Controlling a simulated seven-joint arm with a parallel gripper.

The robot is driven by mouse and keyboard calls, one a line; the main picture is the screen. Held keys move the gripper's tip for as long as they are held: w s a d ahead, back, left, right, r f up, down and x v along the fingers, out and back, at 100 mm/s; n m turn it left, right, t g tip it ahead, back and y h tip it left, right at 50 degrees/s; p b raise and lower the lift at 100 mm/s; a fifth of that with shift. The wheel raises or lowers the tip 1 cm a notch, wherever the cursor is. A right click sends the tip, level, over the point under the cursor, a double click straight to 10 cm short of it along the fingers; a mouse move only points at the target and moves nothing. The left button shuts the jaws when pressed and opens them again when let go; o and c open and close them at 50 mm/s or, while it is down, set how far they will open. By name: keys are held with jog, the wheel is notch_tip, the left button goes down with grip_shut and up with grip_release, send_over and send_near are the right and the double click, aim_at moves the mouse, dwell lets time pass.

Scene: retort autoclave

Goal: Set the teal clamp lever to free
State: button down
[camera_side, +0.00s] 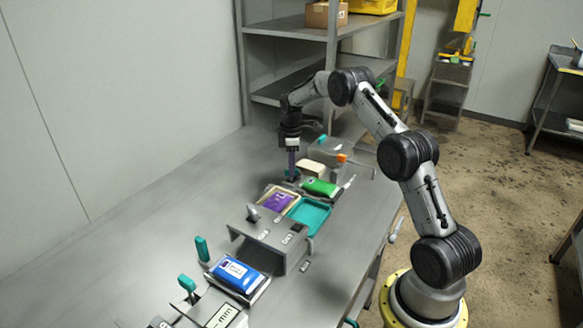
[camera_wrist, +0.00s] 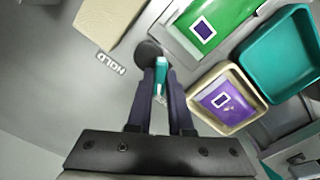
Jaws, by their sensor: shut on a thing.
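A teal clamp lever (camera_wrist: 161,80) stands between the two dark fingers of my gripper (camera_wrist: 161,92) in the wrist view. The fingers are shut on it. A dark round part shows just past the lever's end. A plate reading HOLD (camera_wrist: 111,63) lies to its left; another small label between the fingers is mostly covered and unreadable. In the side view my gripper (camera_side: 292,174) points down at the far part of the bench, low over the lever's base, and its fingers hide most of the lever.
Beside the lever are a green pouch (camera_side: 320,187), a cream block (camera_side: 311,168), a purple pouch (camera_side: 278,201) and a teal tray (camera_side: 309,213). A grey housing (camera_side: 270,239), a blue pouch (camera_side: 236,272) and other teal levers (camera_side: 202,249) stand nearer. The bench's left side is clear.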

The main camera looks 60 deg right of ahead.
jog(key=shift+r+n, duration=0.1)
jog(key=shift+n, duration=0.6)
jog(key=c, duration=0.8)
grip_release()
notch_tip(320, 180, up, 14)
jog(key=shift+f, duration=0.1)
